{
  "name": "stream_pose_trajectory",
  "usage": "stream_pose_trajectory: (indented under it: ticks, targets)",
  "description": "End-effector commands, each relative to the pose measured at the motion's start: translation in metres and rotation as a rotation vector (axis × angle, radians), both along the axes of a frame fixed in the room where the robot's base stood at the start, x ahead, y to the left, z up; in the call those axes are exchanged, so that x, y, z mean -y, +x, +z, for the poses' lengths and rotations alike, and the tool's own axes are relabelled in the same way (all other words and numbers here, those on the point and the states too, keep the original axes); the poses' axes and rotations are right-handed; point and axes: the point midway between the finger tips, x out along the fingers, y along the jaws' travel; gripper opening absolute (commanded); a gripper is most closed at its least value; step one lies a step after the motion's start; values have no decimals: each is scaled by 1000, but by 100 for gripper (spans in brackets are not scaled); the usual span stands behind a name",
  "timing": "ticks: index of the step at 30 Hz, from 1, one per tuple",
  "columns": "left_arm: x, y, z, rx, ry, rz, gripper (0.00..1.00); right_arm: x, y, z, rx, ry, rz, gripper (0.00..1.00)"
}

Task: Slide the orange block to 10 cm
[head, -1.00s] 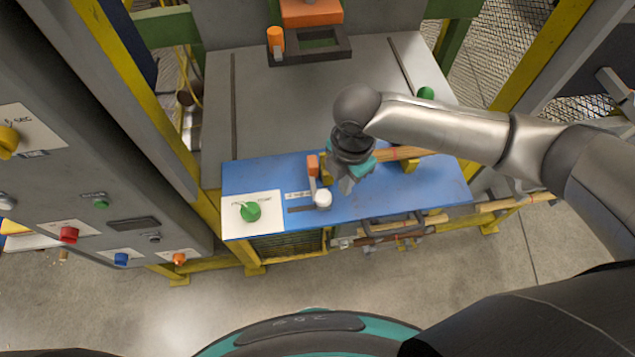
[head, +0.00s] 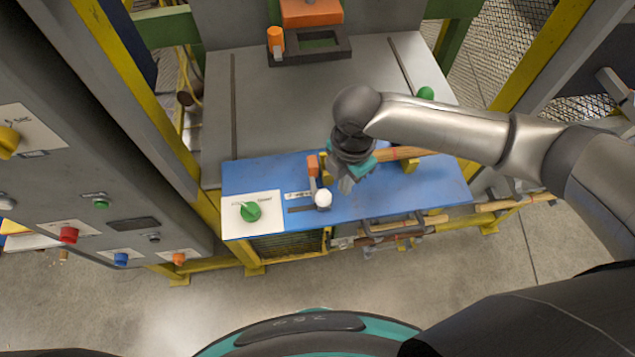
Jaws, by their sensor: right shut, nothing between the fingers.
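The orange block (head: 313,166) stands on the blue panel (head: 420,203), at the far end of a short grey bar with a white knob (head: 323,198) at its near end. A dark slot (head: 298,209) and a small white scale label (head: 297,195) lie just left of the knob. My right gripper (head: 346,187) is shut and empty, pointing down just right of the knob and block. I cannot tell whether it touches the knob. My left gripper is not in view.
A green knob (head: 250,212) on a white plate is at the panel's left. Wooden rods on yellow holders (head: 410,164) lie right of my gripper. An orange cylinder (head: 275,38) and a dark frame (head: 310,52) stand behind. A grey cabinet with buttons (head: 69,235) is at left.

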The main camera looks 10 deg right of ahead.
Motion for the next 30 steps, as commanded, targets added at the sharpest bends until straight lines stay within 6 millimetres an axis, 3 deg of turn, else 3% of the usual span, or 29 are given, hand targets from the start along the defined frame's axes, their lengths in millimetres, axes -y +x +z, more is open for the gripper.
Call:
stream_pose_trajectory:
  ticks: [13,30]
  targets:
    - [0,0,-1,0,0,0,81,0,0,-2,0,0,0,0]
    - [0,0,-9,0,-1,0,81,0,0,-19,0,0,0,0]
